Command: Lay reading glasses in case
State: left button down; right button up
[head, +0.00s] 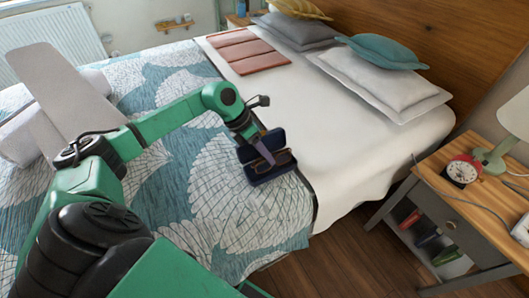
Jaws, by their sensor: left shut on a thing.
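The dark blue glasses case (253,180) stands open on the patterned bed cover, its lid raised at the back. The brown-framed reading glasses (283,158) are at the case's opening, over its lower half. I cannot tell whether they touch its lining. My left gripper (267,157) reaches down over the case from the upper left and is shut on the glasses. Its fingertips are small and partly hidden against the dark case. My right gripper is not in view.
The case sits near the patterned cover's edge, beside the white sheet (335,150). Pillows (385,85) lie at the bed's head. A wooden nightstand (450,195) on the right carries a red alarm clock (461,171) and a lamp (497,155). The patterned cover around the case is clear.

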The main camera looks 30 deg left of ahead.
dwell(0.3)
pick_arm(q)
jog(key=shift+c, duration=1.4)
grip_release()
jog(key=v, duration=1.4)
jog(key=shift+r+b, duration=0.3)
jog(key=shift+r, duration=0.05)
jog(key=shift+a, duration=0.1)
